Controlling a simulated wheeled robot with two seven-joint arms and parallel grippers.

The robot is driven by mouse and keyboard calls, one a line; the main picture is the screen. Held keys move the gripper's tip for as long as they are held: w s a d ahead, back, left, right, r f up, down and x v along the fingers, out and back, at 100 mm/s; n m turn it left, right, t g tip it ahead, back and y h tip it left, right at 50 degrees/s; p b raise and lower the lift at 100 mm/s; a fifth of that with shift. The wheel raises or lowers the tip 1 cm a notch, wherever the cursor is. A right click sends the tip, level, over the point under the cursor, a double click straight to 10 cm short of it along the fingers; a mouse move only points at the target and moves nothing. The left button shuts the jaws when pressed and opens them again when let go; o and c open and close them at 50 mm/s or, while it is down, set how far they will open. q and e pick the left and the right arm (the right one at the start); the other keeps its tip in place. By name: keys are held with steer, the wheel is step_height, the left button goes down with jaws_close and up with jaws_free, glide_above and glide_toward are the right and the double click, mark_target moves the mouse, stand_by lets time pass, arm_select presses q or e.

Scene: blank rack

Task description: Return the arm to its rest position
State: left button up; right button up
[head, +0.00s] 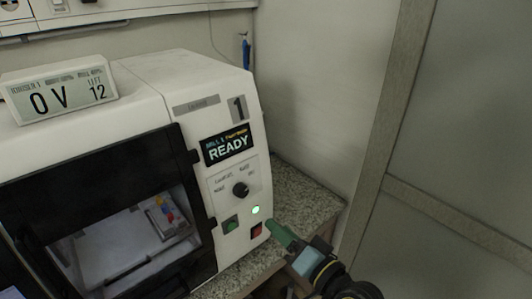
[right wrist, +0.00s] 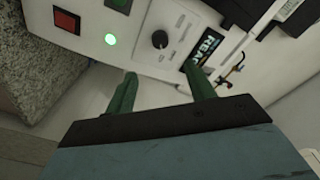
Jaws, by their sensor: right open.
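My right gripper (head: 280,232) is at the lower middle of the head view, in front of the machine's right-hand panel. Its green fingers show in the right wrist view (right wrist: 163,88), spread apart with nothing between them. Beyond the fingers is the white machine (head: 140,85), with a black knob (head: 240,190), a lit green lamp (head: 255,210), a green button (head: 230,224) and a red button (head: 257,230). I cannot tell whether a finger touches the panel. My left gripper is not in view.
The machine's display (head: 227,145) reads READY. A dark-framed window (head: 80,170) shows a pale interior with small red, blue and yellow parts (head: 164,212). A sign (head: 60,92) sits on top. The speckled counter (head: 300,195) has free room right of the machine, beside the wall.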

steer(key=s+d+f+n+g+h+b, duration=0.1)
steer(key=s+d+f+g+h+b, duration=0.15)
steer(key=f, duration=1.05)
steer(key=s+d+f+g+h+b, duration=0.15)
steer(key=s+d+f, duration=0.25)
steer(key=f, duration=0.9)
steer(key=s+d+f+n+g+h+b, duration=0.1)
steer(key=s+d+f+g+h, duration=0.15)
steer(key=f, duration=1.05)
steer(key=s+d+f+n+g+h+b, duration=0.1)
steer(key=s+d+f+g, duration=0.1)
steer(key=s+f, duration=0.5)
steer(key=s+d+f+n+g+h+b, duration=0.1)
steer(key=s+d+f+g, duration=0.2)
steer(key=s+f, duration=0.4)
steer(key=s+d+f+n+g+h+b, duration=0.1)
steer(key=s+f, duration=0.6)
steer(key=s, duration=1)
steer(key=d+n+g, duration=0.1)
steer(key=d, duration=0.1)
steer(key=shift+s+d, duration=0.3)
steer(key=shift+s, duration=0.1)
